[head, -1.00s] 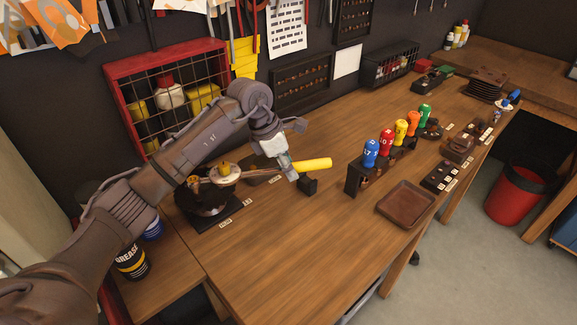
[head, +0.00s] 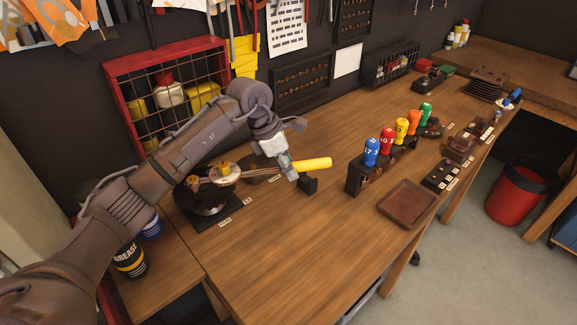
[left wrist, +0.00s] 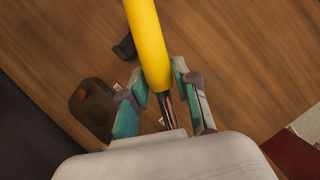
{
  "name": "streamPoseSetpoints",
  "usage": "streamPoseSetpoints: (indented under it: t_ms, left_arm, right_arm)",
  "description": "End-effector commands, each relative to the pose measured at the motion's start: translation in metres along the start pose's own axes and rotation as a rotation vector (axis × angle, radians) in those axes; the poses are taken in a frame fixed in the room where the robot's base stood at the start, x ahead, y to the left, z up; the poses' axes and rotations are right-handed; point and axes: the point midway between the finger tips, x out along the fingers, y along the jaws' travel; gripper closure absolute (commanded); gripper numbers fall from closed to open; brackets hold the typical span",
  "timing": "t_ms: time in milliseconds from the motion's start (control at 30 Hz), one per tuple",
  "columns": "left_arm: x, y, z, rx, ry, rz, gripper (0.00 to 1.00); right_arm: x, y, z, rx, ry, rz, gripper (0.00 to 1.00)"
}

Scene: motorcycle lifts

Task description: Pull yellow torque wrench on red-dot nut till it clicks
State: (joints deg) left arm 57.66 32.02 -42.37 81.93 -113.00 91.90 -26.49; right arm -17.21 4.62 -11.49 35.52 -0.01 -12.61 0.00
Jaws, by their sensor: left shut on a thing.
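The torque wrench's yellow handle (head: 315,164) sticks out to the right of my left gripper (head: 286,168) in the head view. In the left wrist view the yellow handle (left wrist: 148,40) runs up from between the fingers of my left gripper (left wrist: 160,88), with the dark metal shaft below it. The gripper is shut on the wrench. The wrench's other end lies toward a round fixture (head: 205,200) on a dark base at the left of the bench. I cannot make out the red-dot nut. My right gripper is not in view.
A black stand (head: 308,185) is just below the handle. A red wire-front cabinet (head: 150,62) stands behind my arm. The front middle of the bench is clear.

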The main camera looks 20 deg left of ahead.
Motion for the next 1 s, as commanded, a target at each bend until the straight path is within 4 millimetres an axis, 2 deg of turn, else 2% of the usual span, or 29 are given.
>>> streamPoseSetpoints:
  t_ms: [1000]
  left_arm:
    - [0.0015,0.0002,-0.0003,0.001,-0.002,0.001,1.00]
  right_arm:
    - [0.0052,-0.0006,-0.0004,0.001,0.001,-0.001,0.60]
